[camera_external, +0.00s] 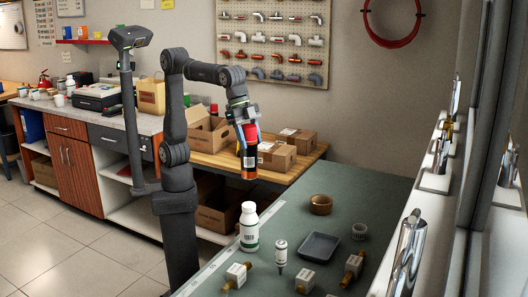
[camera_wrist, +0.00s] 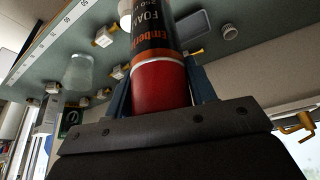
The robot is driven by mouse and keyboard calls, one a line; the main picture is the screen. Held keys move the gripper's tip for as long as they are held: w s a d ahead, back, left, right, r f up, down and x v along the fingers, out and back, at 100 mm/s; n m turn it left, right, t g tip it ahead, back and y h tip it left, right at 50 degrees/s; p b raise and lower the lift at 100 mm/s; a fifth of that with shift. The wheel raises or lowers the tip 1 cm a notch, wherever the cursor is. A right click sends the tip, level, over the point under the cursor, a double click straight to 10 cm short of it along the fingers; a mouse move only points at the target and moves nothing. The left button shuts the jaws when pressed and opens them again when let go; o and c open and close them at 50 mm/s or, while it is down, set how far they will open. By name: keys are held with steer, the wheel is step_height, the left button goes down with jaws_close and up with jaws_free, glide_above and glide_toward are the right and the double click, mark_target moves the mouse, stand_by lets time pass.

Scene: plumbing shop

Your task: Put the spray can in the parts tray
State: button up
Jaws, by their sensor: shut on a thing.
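The spray can (camera_external: 249,160) is black with an orange band and a red top. My gripper (camera_external: 246,126) is shut on its red upper part and holds it upright in the air at the back edge of the green bench. In the wrist view the can (camera_wrist: 155,45) fills the middle, with my gripper (camera_wrist: 160,95) on both sides of its red part. The parts tray (camera_external: 320,247) is a shallow dark grey tray on the bench, to the right of and below the can in the picture. It looks empty, and shows partly behind the can in the wrist view (camera_wrist: 194,27).
A white bottle with a green label (camera_external: 249,227) stands left of the tray, with a small dropper bottle (camera_external: 281,254) between. Cardboard boxes (camera_external: 277,156) sit behind.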

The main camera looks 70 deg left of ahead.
steer(key=w+d+f+n, duration=0.1)
steer(key=w+d, duration=0.3)
steer(key=d, duration=0.5)
steer(key=w+d, duration=0.5)
steer(key=d, duration=0.4)
step_height(320, 180, down, 11)
steer(key=w+a+f, duration=0.1)
steer(key=w+f, duration=0.9)
steer(key=w, duration=0.1)
steer(key=shift+f, duration=0.4)
steer(key=o, duration=1.5)
steer(key=shift+f, duration=0.1)
steer(key=shift+c, duration=0.2)
